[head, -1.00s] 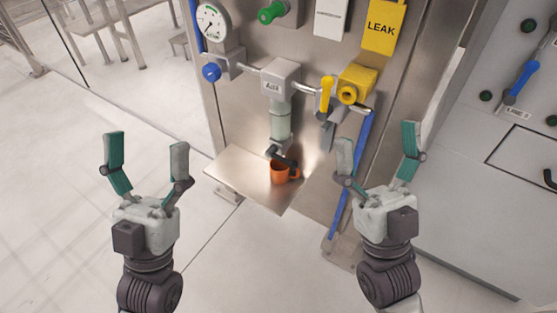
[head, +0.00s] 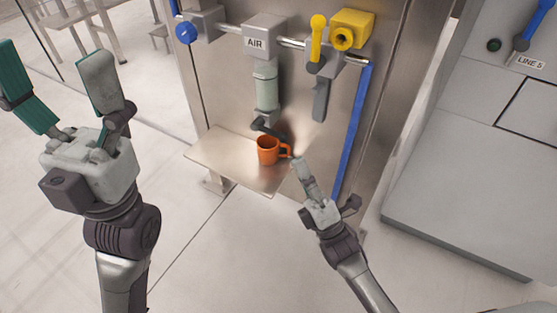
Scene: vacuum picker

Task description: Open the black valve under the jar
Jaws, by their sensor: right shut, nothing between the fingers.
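The jar (head: 265,92) is a pale translucent cylinder under the grey AIR block on the steel panel. The black valve (head: 265,126) sits just below it, with its dark lever slanting down to the right. My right gripper (head: 299,162) is shut and empty. Its fingertips point up near the end of the lever, beside the mug's handle; I cannot tell whether they touch either. My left gripper (head: 50,65) is open and empty in the left foreground, away from the panel.
An orange mug (head: 267,150) stands on the steel shelf (head: 222,155) below the valve. A grey cabinet (head: 450,190) stands further right.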

